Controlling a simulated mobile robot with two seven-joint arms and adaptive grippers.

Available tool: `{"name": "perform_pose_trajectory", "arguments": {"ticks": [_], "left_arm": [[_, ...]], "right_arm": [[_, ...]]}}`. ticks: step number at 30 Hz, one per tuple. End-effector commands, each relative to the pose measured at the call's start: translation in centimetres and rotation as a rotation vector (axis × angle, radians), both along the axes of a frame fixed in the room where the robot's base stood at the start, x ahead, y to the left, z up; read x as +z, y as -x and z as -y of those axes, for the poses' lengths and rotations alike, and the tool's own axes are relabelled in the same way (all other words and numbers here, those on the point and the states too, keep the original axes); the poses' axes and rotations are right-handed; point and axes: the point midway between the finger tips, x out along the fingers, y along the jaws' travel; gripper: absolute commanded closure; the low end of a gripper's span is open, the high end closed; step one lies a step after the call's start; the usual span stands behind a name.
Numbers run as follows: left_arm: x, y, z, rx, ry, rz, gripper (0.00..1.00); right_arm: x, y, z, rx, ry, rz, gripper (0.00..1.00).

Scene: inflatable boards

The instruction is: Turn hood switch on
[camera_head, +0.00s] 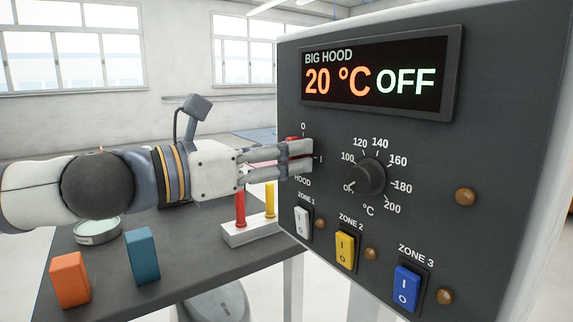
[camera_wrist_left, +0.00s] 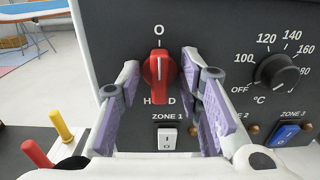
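The hood switch is a red rotary knob (camera_wrist_left: 159,72) on the dark control panel (camera_wrist_left: 215,25). Its white mark points straight up at the O. In the head view only bits of red show behind my left gripper (camera_head: 306,156). The left gripper is at the panel, with one finger on each side of the knob. In the left wrist view a gap shows between each finger and the knob, so the fingers look open. The display (camera_head: 378,78) reads BIG HOOD, 20 °C, OFF. My right gripper is not in view.
Right of the hood switch is a black temperature dial (camera_head: 366,177). Below are a white switch (camera_head: 302,221), a yellow switch (camera_head: 345,250) and a blue switch (camera_head: 406,287). A dark table (camera_head: 190,270) holds an orange block (camera_head: 70,280), a teal block (camera_head: 142,256) and a white holder (camera_head: 252,230).

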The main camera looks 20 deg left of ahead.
Motion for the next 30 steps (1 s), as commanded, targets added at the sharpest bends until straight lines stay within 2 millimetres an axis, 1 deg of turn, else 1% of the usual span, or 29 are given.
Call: {"name": "perform_pose_trajectory", "arguments": {"ticks": [7,8,9,12,22,30], "left_arm": [[0.13,-0.11,0.11,0.0,0.0,0.001,0.67],[0.12,-0.1,0.1,0.0,0.0,0.001,0.71],[0.12,-0.1,0.09,0.0,0.0,0.001,0.8],[0.11,-0.09,0.1,0.0,-0.001,0.001,1.0],[0.11,-0.06,0.1,0.0,-0.032,0.025,1.0],[0.17,0.01,0.16,0.0,-0.169,0.132,1.0]], "right_arm": [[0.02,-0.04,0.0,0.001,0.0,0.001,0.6],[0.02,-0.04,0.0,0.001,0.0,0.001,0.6],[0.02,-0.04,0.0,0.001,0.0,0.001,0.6],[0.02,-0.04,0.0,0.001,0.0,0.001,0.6],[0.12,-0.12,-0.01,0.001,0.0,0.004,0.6],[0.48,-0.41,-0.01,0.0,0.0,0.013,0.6]]}}
